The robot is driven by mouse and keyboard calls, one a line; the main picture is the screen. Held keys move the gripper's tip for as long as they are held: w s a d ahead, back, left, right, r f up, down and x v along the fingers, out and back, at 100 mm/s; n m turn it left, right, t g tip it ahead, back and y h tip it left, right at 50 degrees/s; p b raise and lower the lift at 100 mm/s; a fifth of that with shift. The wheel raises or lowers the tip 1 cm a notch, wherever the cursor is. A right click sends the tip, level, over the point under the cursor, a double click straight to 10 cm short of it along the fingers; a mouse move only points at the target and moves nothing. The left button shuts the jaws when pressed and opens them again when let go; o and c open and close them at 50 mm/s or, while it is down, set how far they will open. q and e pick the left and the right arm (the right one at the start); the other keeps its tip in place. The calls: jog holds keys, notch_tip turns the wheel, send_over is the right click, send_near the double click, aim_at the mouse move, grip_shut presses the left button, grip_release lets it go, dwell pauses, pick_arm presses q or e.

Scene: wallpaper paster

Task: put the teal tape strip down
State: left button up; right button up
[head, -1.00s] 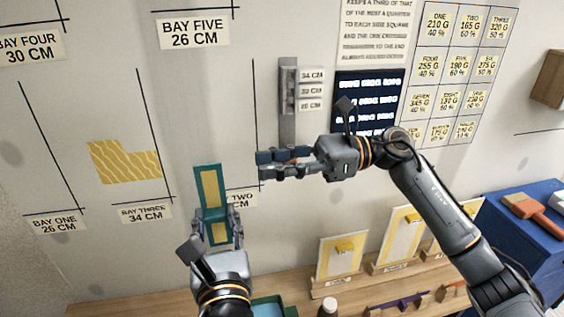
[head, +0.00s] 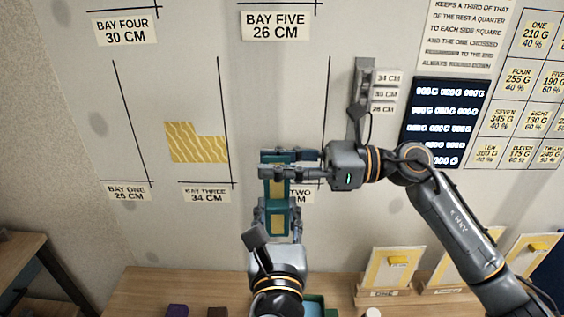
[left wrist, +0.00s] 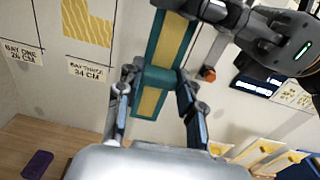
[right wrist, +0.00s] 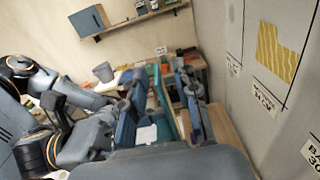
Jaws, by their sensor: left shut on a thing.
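The teal tape strip (head: 277,186) has a yellow middle and stands upright in front of the wall. My left gripper (head: 278,217) is shut on its lower part; this grip also shows in the left wrist view (left wrist: 158,84). My right gripper (head: 289,165) reaches in from the right at the strip's upper end, in front of the Bay Two area. In the right wrist view the fingers of my right gripper (right wrist: 161,88) are apart, with the teal strip (right wrist: 165,106) between them. Whether they touch it I cannot tell.
A yellow patterned paper piece (head: 195,145) is on the wall above the Bay Three label (head: 207,193). A wooden bench (head: 160,290) runs below, with yellow sample boards (head: 390,272) at right. A grey holder (head: 361,95) with length tags hangs on the wall.

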grip_shut()
pick_arm(q)
jog(key=o, duration=1.2)
